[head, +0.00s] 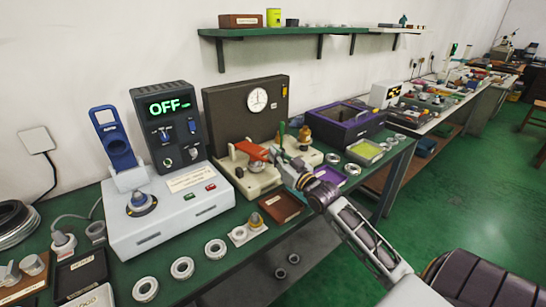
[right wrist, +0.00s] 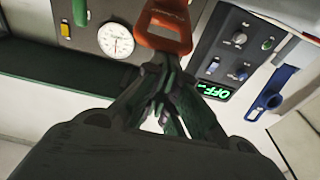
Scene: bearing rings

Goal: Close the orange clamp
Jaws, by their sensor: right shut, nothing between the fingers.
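The orange clamp (head: 251,151) sits on a cream base in front of the dark gauge panel. Its handle lies low and slanted, while the blue handle (head: 115,142) at the left stands upright. My right gripper (head: 277,154) is shut and empty at the right end of the orange handle. In the right wrist view the shut fingers (right wrist: 166,86) are just below the looped orange handle (right wrist: 165,28); whether they touch it I cannot tell. The fingers partly hide the clamp's right side in the head view. My left gripper is not in view.
A white control box (head: 170,222) with an OFF display (head: 169,106) stands left of the clamp. A green handle (head: 281,133) stands close behind my right gripper. A brown tray (head: 281,207) and several metal rings (head: 215,249) lie along the front of the bench.

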